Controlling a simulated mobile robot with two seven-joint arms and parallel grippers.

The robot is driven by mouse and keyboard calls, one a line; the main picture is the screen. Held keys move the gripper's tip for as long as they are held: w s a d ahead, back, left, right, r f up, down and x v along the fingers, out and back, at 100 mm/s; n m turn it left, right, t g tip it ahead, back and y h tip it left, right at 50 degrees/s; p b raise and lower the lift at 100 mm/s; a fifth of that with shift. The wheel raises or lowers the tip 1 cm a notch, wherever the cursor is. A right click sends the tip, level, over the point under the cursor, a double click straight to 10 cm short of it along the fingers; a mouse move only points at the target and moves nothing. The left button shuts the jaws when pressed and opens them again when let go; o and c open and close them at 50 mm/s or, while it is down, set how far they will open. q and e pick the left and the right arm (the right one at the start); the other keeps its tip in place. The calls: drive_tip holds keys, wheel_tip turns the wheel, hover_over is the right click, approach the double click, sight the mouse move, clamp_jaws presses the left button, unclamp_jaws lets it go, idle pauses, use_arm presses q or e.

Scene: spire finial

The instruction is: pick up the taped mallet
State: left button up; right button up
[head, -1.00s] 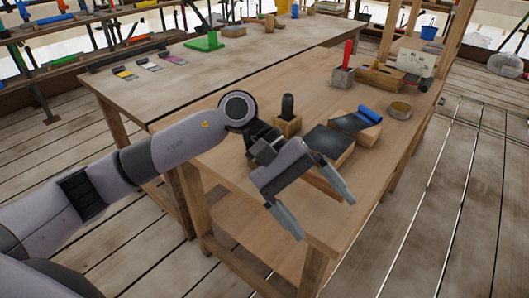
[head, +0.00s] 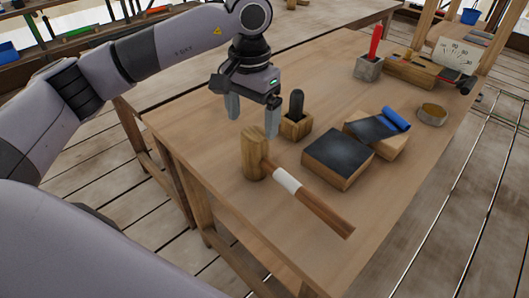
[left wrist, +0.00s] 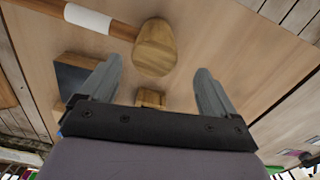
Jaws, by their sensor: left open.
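The taped mallet has a wooden head (head: 254,153) and a brown handle (head: 325,212) with a white tape band (head: 287,180). It lies on the near part of the wooden workbench, handle pointing to the lower right. My left gripper (head: 252,122) is open and empty, pointing down above and just behind the mallet head. In the left wrist view, the mallet head (left wrist: 155,47) shows ahead of the two spread fingers (left wrist: 157,92), with the tape band (left wrist: 87,18) and handle to the upper left. My right gripper is not in view.
A small wooden block with a dark rounded piece (head: 297,105) stands close right of the gripper. A dark-topped block (head: 338,156), a block with a blue roll (head: 396,119), a round tin (head: 432,114) and a red-handled tool in a grey block (head: 370,66) stand farther right.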

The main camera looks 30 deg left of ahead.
sight(255, 133)
use_arm(q)
drive_tip(key=f, duration=0.5)
drive_tip(key=shift+s+d+f+p, duration=0.15)
drive_tip(key=shift+s+d+p, duration=0.05)
drive_tip(key=shift+d+p, duration=0.15)
drive_tip(key=c, duration=1.2)
drive_tip(key=shift+w, duration=0.1)
